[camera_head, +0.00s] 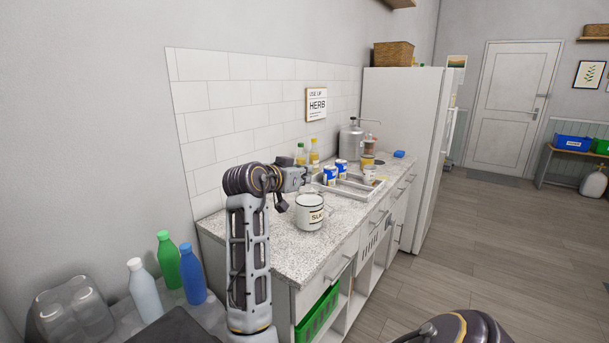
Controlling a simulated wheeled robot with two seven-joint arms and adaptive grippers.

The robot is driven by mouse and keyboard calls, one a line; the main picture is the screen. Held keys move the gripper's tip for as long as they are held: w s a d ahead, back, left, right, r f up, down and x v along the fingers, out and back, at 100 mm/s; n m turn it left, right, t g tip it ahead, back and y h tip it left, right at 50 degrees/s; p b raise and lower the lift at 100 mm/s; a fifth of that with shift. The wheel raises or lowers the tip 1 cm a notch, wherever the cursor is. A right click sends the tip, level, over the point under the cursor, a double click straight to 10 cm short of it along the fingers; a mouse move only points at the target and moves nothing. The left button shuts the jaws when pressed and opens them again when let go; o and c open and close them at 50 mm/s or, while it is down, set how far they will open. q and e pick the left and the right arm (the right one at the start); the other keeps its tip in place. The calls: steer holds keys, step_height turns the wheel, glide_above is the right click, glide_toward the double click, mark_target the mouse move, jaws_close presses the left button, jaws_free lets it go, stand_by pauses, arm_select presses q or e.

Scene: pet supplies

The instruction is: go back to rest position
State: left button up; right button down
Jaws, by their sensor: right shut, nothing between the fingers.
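My left arm stands upright left of the middle, in front of the counter. Its forearm rises to a dark wrist joint that bends to the right. A small dark part of my left gripper (281,203) shows above the counter, beside the white mug. The links hide most of it, and its fingers cannot be made out. The white mug (310,212) stands upright on the speckled counter (262,236).
Blue-and-white cans (330,175), bottles (314,154) and a tray (350,190) are on the counter. Three bottles, including a green one (167,262), stand at lower left. A green crate (318,316) sits under the counter. The wooden floor (500,235) at right is clear.

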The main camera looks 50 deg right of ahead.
arm_select(q)
steer(key=shift+w+r, duration=0.1)
steer(key=shift+w, duration=0.1)
steer(key=s+a+r+p, duration=0.1)
steer(key=s+r+p, duration=0.4)
steer(key=s+p, duration=0.4)
steer(key=s+a+r+g+p, duration=0.1)
steer(key=s+r+p, duration=0.4)
steer(key=s+p, duration=0.4)
steer(key=shift+s+a+p, duration=0.15)
steer(key=shift+a+p, duration=0.1)
steer(key=shift+p, duration=1.7)
steer(key=shift+s+r, duration=0.1)
steer(key=shift+r, duration=0.05)
